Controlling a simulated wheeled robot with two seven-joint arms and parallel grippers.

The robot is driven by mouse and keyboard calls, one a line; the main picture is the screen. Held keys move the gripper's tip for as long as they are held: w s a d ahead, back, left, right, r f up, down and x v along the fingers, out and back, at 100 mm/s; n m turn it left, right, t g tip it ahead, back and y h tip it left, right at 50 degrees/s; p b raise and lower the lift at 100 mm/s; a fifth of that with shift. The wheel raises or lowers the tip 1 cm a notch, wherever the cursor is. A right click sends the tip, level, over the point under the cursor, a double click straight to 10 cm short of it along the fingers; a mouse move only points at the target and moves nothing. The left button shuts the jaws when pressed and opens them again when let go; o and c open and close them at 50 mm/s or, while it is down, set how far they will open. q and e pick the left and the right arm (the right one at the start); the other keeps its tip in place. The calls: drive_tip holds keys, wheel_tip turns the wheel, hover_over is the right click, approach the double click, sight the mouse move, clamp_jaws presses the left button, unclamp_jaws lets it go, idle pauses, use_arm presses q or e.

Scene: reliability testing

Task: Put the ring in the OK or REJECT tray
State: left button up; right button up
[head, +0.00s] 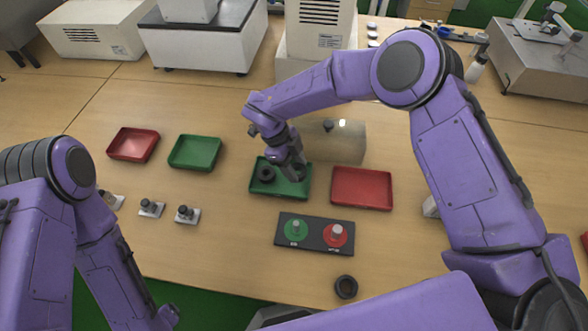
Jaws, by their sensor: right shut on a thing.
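My right gripper (296,170) reaches down over the right-hand green tray (274,191) and is shut on a dark ring (301,172), which shows only partly beneath its fingers. Whether this ring touches the tray floor I cannot tell. Another dark ring (266,174) lies in the left part of the same tray. A red tray (362,188) stands just right of it and looks empty. One more dark ring (346,287) lies on the table near the front edge. My left arm hangs at the lower left, with its gripper out of the picture.
A dark panel (315,246) with a green and a red disc, each with a peg, lies in front of the trays. Another red tray (133,144) and green tray (195,152) stand left, empty. A metal block (345,142) stands behind my right gripper. Small fixtures (187,214) sit front left.

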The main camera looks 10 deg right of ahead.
wheel_tip(320, 180, down, 3)
drive_tip(key=shift+r+p, duration=0.15)
drive_tip(key=shift+p, duration=0.55)
drive_tip(key=shift+w+f, duration=0.1)
drive_tip(key=shift+f, duration=0.35)
drive_tip(key=o, duration=1)
drive_tip(key=shift+r, duration=0.2)
drive_tip(key=shift+w+a+r+b, duration=0.1)
drive_tip(key=shift+w+r+b, duration=0.05)
drive_tip(key=shift+r+b, duration=0.15)
drive_tip(key=b+v, duration=0.2)
drive_tip(key=v, duration=0.9)
drive_tip(key=shift+a+r+b, duration=0.1)
drive_tip(key=shift+a+b, duration=0.05)
drive_tip(key=shift+b, duration=0.15)
